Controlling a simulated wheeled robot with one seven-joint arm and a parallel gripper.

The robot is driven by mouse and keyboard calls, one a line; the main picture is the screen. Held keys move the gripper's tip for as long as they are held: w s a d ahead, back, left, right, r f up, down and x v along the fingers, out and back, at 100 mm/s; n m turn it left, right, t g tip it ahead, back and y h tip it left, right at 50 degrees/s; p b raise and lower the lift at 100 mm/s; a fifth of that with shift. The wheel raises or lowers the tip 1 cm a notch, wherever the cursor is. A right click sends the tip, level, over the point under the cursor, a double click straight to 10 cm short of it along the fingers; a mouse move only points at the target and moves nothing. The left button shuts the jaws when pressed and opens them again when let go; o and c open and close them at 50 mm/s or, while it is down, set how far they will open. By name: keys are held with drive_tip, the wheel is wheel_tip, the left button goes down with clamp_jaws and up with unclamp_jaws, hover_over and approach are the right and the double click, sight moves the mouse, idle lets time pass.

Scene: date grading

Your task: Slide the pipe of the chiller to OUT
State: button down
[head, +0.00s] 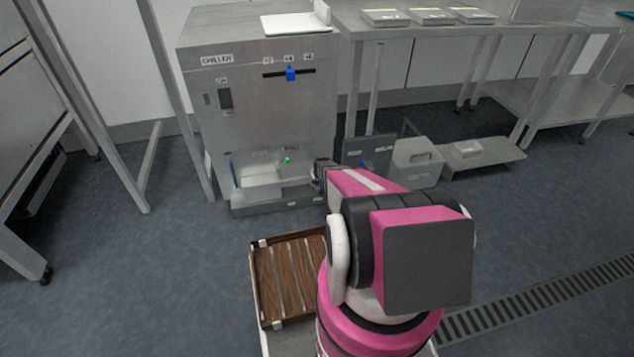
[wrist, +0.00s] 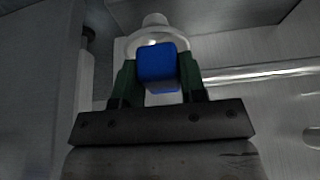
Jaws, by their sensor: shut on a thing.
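The chiller (head: 265,115) is a grey metal cabinet with a recess low in its front. My gripper (head: 318,178) is at the right side of that recess. In the wrist view my gripper (wrist: 158,80) is shut on a blue grip (wrist: 158,62), with a dark green fingertip on each side of it. A pale rounded fitting (wrist: 153,28) is behind the grip. A shiny metal rod (wrist: 265,72) runs to the right from there; I cannot tell whether it joins the grip. My gripper and arm hide most of the pipe in the head view. The small labels there are too small to read.
A blue slider knob (head: 290,73) sits in a slot high on the chiller, and a green light (head: 287,160) shows in the recess. A slatted wooden tray (head: 262,285) is in front.

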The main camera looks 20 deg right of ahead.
drive_tip(key=shift+d, duration=0.25)
drive_tip(key=c, duration=0.7)
unclamp_jaws()
drive_tip(key=shift+d, duration=0.1)
drive_tip(key=shift+s+r, duration=0.3)
drive_tip(key=shift+r, duration=0.2)
drive_tip(key=v, duration=0.9)
drive_tip(key=shift+s+r, duration=0.1)
drive_tip(key=shift+r, duration=0.25)
